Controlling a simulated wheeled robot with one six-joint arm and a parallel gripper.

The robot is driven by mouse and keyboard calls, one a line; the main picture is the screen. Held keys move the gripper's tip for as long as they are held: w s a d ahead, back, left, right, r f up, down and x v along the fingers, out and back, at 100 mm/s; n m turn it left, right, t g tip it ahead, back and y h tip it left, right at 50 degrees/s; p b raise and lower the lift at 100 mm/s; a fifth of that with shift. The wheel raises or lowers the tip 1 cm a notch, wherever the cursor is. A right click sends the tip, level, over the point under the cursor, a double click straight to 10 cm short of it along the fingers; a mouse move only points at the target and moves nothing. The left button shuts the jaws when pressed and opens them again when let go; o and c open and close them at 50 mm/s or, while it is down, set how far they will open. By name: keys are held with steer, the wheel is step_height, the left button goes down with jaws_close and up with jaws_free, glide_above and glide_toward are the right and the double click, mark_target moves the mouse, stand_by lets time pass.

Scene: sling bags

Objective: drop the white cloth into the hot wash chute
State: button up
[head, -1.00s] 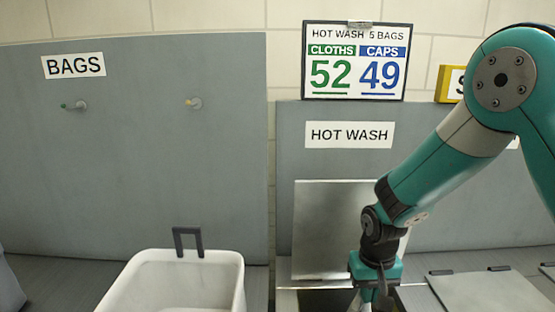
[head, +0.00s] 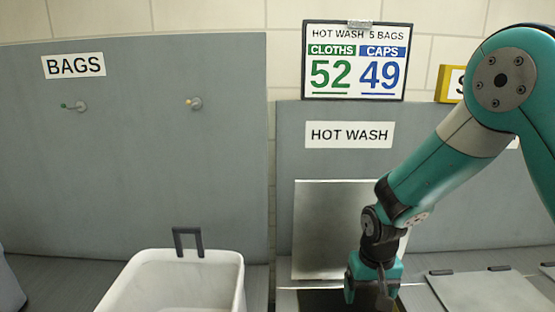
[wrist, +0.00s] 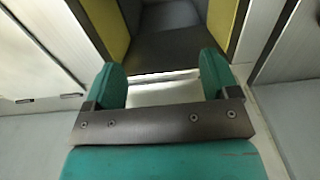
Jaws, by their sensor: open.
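My gripper (head: 375,280) is low over the hot wash chute (head: 322,300), whose dark opening shows at the bottom edge of the head view under a raised metal lid (head: 320,232). In the wrist view, the two teal fingers of my gripper (wrist: 164,72) stand wide apart. A dark opening with yellow side walls (wrist: 170,48) lies beyond them. A pale surface shows between the fingers, and I cannot tell whether it is cloth or counter. I cannot make out the white cloth for certain in either view.
A HOT WASH label (head: 349,134) is on the grey panel above the lid. A white bin (head: 238,285) with a dark handle stands to the left. Another closed metal lid (head: 492,292) lies at the right. A count board (head: 357,62) reads cloths 52, caps 49.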

steer(key=shift+o, duration=1.4)
steer(key=shift+r, duration=0.1)
step_height(320, 180, up, 5)
steer(key=p, duration=0.4)
steer(key=shift+r, duration=0.15)
step_height(320, 180, up, 18)
steer(key=b, duration=0.2)
steer(key=shift+f, duration=0.25)
